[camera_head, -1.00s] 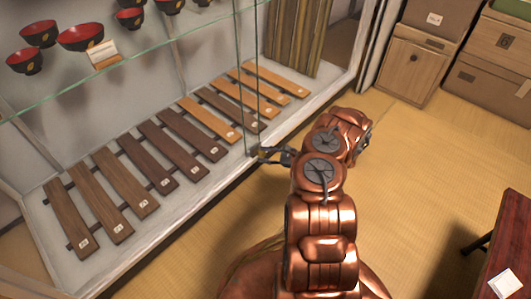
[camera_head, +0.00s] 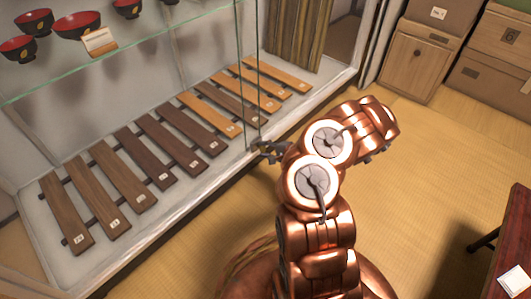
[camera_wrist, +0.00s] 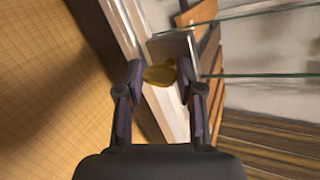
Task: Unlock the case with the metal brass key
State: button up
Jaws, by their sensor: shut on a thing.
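The case is a glass-fronted display case with a pale frame (camera_head: 318,108), on the left of the head view. My gripper (camera_head: 268,150) is low at its front, beside the vertical glass edges. In the wrist view my gripper (camera_wrist: 160,82) is shut on the brass key (camera_wrist: 159,74), whose rounded golden head shows between the fingertips. A grey metal lock plate (camera_wrist: 172,46) on the glass edge lies just beyond the key. I cannot tell whether the key's tip is inside the lock, as its far end is hidden.
Inside the case lie wooden slats (camera_head: 120,180), with red-and-black bowls (camera_head: 78,26) on a glass shelf (camera_head: 150,65). A dark red table (camera_head: 510,245) stands at the right. Boxes (camera_head: 415,62) stand at the back. The tatami floor (camera_head: 425,165) between is clear.

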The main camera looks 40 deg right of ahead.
jog(key=shift+a+f+n+h+b, duration=0.1)
jog(key=shift+n+h+b, duration=0.6)
jog(key=shift+n+b, duration=0.3)
jog(key=shift+h+b, duration=0.3)
jog(key=o, duration=1.2)
jog(key=shift+c, duration=0.2)
jog(key=v, duration=1.2)
jog(key=shift+s+f, duration=0.1)
